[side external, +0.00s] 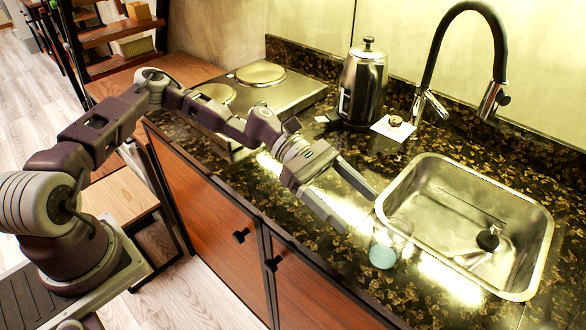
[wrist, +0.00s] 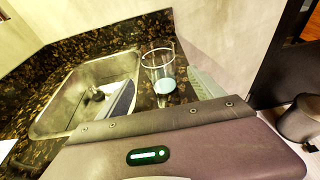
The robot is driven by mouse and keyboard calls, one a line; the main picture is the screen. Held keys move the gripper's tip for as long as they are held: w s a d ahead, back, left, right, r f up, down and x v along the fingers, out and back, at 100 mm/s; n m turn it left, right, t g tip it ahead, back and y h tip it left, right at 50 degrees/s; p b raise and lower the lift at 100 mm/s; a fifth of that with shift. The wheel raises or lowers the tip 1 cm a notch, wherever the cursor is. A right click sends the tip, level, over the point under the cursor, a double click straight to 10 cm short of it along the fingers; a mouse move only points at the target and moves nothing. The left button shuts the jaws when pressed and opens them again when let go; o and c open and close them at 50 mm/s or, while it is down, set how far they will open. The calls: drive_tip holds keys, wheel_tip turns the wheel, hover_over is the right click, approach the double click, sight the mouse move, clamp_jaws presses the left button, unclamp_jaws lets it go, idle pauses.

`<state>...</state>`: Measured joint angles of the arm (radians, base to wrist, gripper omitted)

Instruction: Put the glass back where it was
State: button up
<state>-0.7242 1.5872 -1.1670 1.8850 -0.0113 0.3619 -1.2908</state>
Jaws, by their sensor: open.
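The clear glass (side external: 383,248) stands upright on the dark speckled counter, close to the left front corner of the sink. Its base looks pale blue. In the wrist view the glass (wrist: 160,72) stands right of the sink, beyond the gripper body and between the two fingers in the picture. My gripper (side external: 358,207) is open and empty, its two fingers spread wide and pointing toward the glass. The glass appears just past the fingertips in the side view; I cannot tell the exact gap.
The metal sink (side external: 541,255) lies to the right, with a black tap (side external: 434,60) behind it. A steel kettle (side external: 364,85) and a white card with a small object (side external: 393,127) stand at the back. A hob (side external: 300,97) is at the left.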

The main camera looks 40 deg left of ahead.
drive_tip(key=s+m+y, duration=0.1)
drive_tip(key=s+m+g+y, duration=0.1)
drive_tip(key=s+m, duration=0.1)
drive_tip(key=s+f+m+g+y, duration=0.1)
drive_tip(key=s, duration=0.1)
drive_tip(key=shift+a+m+y, duration=0.3)
drive_tip(key=shift+a+m, duration=0.1)
drive_tip(key=s+a+r+m+t+y, duration=0.7)
drive_tip(key=s+a+r+m+y, duration=0.4)
drive_tip(key=s+a+r, duration=0.7)
drive_tip(key=shift+s+r+m+t, duration=0.25)
drive_tip(key=shift+s+m, duration=0.45)
drive_tip(key=shift+m, duration=0.4)
